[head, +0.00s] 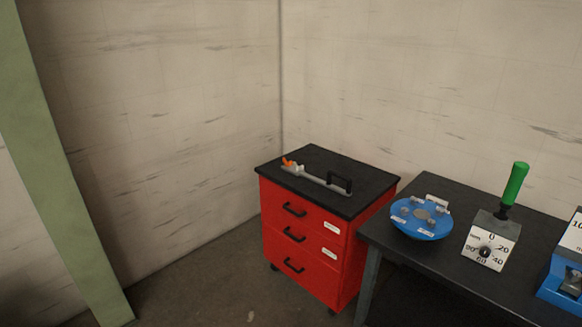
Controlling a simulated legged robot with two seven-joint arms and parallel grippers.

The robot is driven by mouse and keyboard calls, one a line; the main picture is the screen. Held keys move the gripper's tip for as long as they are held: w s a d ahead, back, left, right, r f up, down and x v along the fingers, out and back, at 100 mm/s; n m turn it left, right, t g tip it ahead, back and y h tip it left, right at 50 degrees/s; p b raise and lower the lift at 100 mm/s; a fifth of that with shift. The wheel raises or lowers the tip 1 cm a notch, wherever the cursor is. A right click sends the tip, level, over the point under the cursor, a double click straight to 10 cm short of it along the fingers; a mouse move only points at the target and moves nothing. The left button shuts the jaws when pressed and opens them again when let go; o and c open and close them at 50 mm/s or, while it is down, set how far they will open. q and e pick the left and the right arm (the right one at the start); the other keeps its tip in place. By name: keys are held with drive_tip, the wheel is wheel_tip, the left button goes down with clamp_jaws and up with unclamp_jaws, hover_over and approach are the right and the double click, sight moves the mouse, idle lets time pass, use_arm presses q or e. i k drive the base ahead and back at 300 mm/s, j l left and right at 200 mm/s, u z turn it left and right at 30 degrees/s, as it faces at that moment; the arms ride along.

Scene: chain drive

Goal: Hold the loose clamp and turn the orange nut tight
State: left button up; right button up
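The clamp (315,179) is a grey bar lying on the black top of a red drawer cabinet. The orange nut (289,163) is at the clamp's left end. A black handle (339,182) stands at its right end. The clamp appears small and far off, so I cannot tell how the nut sits on it. Neither of my grippers is in the head view, and nothing is touching the clamp.
The red cabinet (287,247) stands in the room's corner. To its right, a dark table (391,241) carries a blue round fixture (421,218), a dial box (490,246) with a green handle (515,184), and a blue device (563,278). A green post (62,180) stands left. Floor between post and cabinet is clear.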

sight(289, 164)
drive_tip(key=i, duration=0.95)
drive_tip(key=i+j+z, duration=0.1)
drive_tip(key=z, duration=0.25)
drive_tip(key=i+j+z, duration=0.2)
drive_tip(key=z, duration=0.15)
drive_tip(key=i+j+z, duration=0.2)
drive_tip(key=z, duration=0.2)
